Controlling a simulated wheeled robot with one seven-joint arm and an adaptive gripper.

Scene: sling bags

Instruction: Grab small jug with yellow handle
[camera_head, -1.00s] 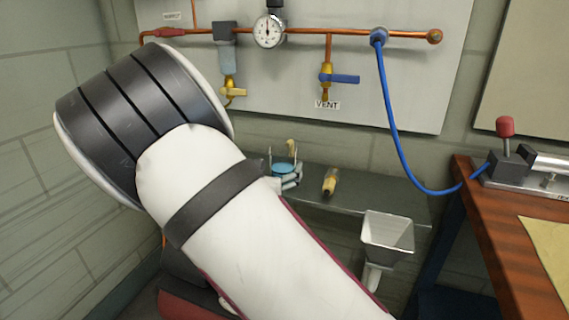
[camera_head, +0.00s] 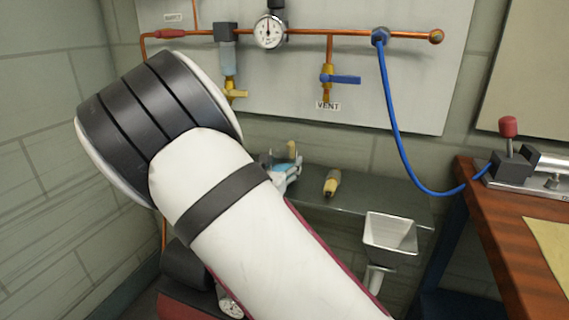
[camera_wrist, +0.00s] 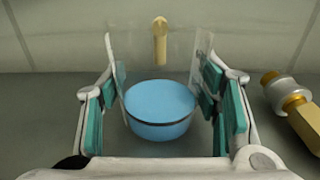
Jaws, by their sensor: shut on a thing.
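The small jug is clear, with blue liquid (camera_wrist: 160,107) inside and a yellow handle (camera_wrist: 160,42) on its far side in the wrist view. My gripper (camera_wrist: 165,92) has its teal-padded fingers on the left and right sides of the jug and is shut on it. In the head view, the handle (camera_head: 291,148) shows above the shelf, and my gripper (camera_head: 287,172) is partly hidden behind my arm, as is most of the jug. I cannot tell whether the jug's base touches the shelf.
A yellow-and-grey fitting (camera_head: 332,182) lies on the grey shelf (camera_head: 375,198), right of the jug. A metal hopper (camera_head: 390,236) is at the shelf's front. A panel with copper pipes (camera_head: 350,33) and a blue hose (camera_head: 394,125) is behind. A wooden bench (camera_head: 495,235) stands right.

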